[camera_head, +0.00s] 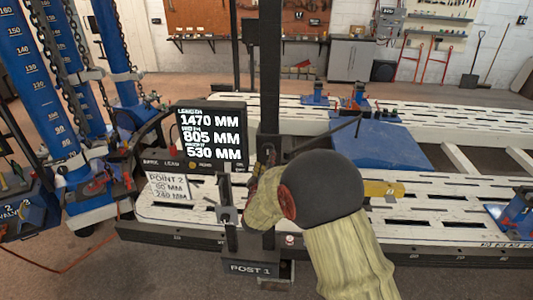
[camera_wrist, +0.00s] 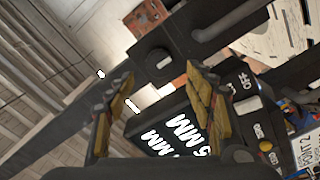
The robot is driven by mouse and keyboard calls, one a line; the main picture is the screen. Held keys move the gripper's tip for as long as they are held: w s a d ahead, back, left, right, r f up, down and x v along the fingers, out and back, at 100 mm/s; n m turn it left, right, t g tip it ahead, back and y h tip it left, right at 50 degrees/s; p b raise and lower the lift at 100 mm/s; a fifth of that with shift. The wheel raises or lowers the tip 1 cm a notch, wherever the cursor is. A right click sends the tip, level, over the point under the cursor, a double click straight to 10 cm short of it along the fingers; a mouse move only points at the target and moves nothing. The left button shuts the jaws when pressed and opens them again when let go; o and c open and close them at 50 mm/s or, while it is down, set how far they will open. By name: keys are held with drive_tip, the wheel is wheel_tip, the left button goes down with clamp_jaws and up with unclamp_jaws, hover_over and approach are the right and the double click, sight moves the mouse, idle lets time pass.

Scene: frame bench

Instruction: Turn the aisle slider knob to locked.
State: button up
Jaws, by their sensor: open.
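In the wrist view, a dark slider block rides on a dark bar, and a round dark knob (camera_wrist: 158,60) with a short pale mark is on its face. I cannot read whether the knob stands at locked. My gripper (camera_wrist: 160,95) is open, its two yellow-padded fingers apart and empty, with the knob ahead between and beyond the fingertips. In the head view, the dark upright post (camera_head: 269,75) rises behind my gripper (camera_head: 262,168). My arm hides part of the post's lower section there, and the knob cannot be made out.
A black readout screen (camera_head: 211,135) stands just left of the post. A "POINT 2" card (camera_head: 168,187) and a "POST 1" base (camera_head: 251,268) are close by. The white slotted bench (camera_head: 440,185) extends right, with a blue plate (camera_head: 385,145). Blue towers with chains (camera_head: 65,60) stand left.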

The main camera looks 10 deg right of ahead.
sight(268, 151)
drive_tip(key=x, duration=0.7)
drive_tip(key=shift+s+f+b, duration=0.1)
drive_tip(key=shift+b, duration=0.25)
drive_tip(key=shift+c, duration=0.8)
drive_tip(key=c, duration=1)
